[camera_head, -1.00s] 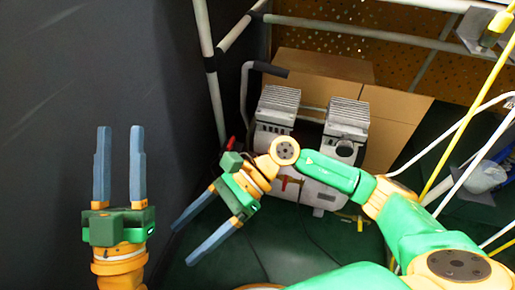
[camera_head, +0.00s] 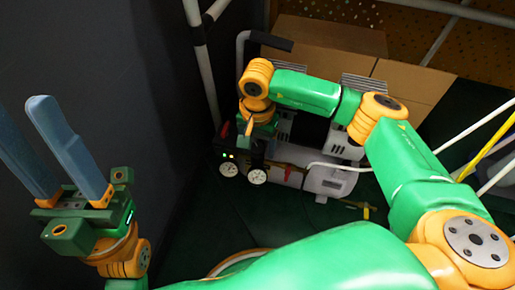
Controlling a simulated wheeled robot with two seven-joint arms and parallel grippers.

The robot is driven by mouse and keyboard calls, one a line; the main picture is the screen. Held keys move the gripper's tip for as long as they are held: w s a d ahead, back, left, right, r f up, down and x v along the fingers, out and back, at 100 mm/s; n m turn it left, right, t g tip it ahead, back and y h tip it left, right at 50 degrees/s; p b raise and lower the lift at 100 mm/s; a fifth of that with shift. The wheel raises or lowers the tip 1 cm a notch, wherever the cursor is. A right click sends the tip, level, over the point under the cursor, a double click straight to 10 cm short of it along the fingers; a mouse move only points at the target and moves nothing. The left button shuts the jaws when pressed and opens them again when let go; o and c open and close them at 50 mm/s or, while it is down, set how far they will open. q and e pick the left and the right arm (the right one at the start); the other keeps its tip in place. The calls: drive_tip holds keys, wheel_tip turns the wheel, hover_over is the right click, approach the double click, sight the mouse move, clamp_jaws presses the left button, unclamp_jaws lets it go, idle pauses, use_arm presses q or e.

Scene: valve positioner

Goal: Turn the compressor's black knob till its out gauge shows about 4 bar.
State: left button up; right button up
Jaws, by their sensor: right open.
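The compressor (camera_head: 325,182) stands on the dark green floor against the cardboard boxes, its pale tank partly behind my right arm. Two small round white gauges, the left gauge (camera_head: 229,169) and the right gauge (camera_head: 257,177), face me at its left end. Their needles are too small to read, and I cannot tell which is the out gauge. My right gripper (camera_head: 253,134) is just above the gauges, open, its fingers mostly hidden. I cannot pick out the black knob or tell whether the gripper touches it. My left gripper (camera_head: 48,150) is open and empty at the far left.
Cardboard boxes (camera_head: 415,85) stand behind the compressor. Pale frame tubes (camera_head: 203,75) and a dark wall (camera_head: 130,90) bound the left side. A red lever (camera_head: 287,172) and a white hose (camera_head: 335,166) are right of the gauges. Yellow and white lines hang at right.

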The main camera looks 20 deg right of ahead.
drive_tip(key=shift+f, duration=0.25)
clamp_jaws()
